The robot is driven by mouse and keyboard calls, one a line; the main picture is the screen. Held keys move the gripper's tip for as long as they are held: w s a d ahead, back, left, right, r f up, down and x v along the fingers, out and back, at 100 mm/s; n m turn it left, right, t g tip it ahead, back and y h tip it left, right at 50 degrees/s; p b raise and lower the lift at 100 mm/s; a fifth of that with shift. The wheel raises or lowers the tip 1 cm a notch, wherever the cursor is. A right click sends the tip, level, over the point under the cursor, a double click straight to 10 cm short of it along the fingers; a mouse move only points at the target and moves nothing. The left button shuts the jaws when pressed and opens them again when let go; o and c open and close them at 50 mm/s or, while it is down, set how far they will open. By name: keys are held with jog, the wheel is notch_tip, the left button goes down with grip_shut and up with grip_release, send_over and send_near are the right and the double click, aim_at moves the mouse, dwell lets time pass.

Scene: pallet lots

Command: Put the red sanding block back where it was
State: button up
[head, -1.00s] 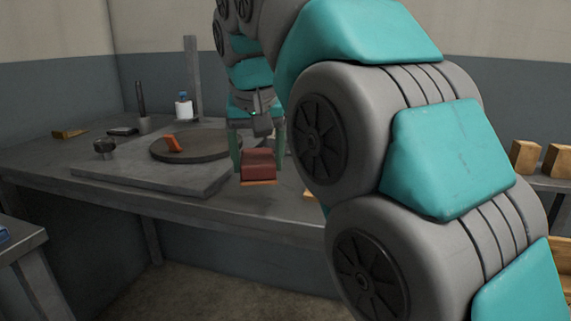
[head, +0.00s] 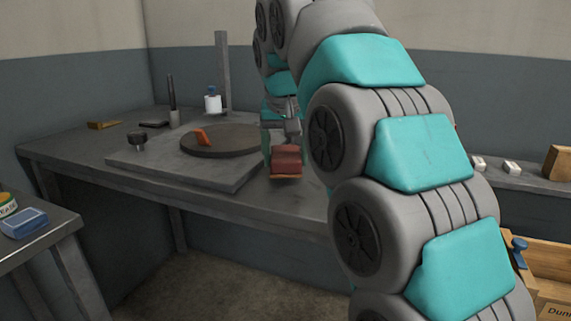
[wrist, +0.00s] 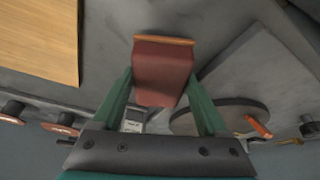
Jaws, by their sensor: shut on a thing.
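The red sanding block (head: 286,160) is a dark red block with an orange-brown edge strip along its bottom.
The bench (head: 75,150) carries a grey slab (head: 130,163) with a round dark disc (head: 235,141) and an orange piece (head: 202,137). A white bottle (head: 212,102) and an upright post (head: 222,70) stand behind. A side table (head: 50,245) with a blue item (head: 24,223) is at left. A wooden crate (head: 550,262) is at right.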

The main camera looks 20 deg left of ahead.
jog(key=shift+f, duration=1)
jog(key=shift+f, duration=0.2)
jog(key=o, duration=1.5)
jog(key=shift+r, duration=0.1)
